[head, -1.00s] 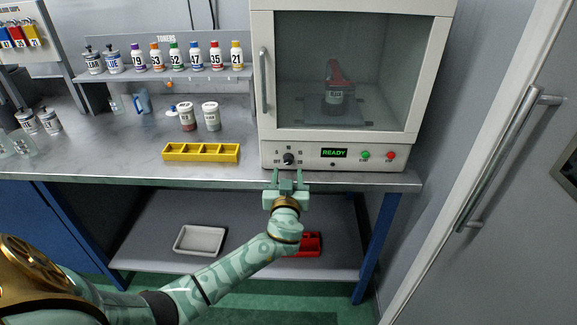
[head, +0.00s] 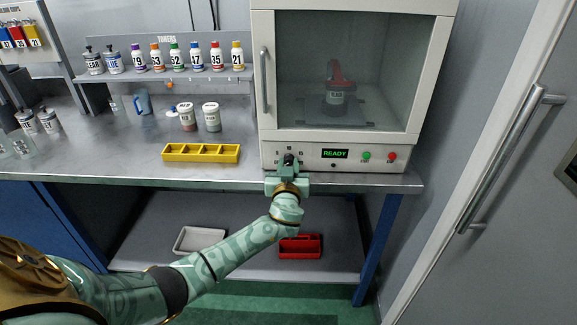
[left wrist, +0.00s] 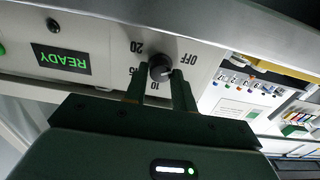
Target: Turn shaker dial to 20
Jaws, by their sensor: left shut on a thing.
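The shaker (head: 430,80) is a pale cabinet with a glass door, standing on the bench at the right in the head view. Its small black dial (head: 289,158) is on the lower front panel, left of the green READY display (head: 334,153). My left gripper (head: 288,168) is at the panel, its fingers closed on the dial. The dial's exact pointer setting is not clear. My right gripper is out of view.
A labelled can under a red clamp (head: 335,72) is behind the shaker glass. A yellow tray (head: 200,153) lies left of the shaker. A red tray (head: 300,247) is on the lower shelf.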

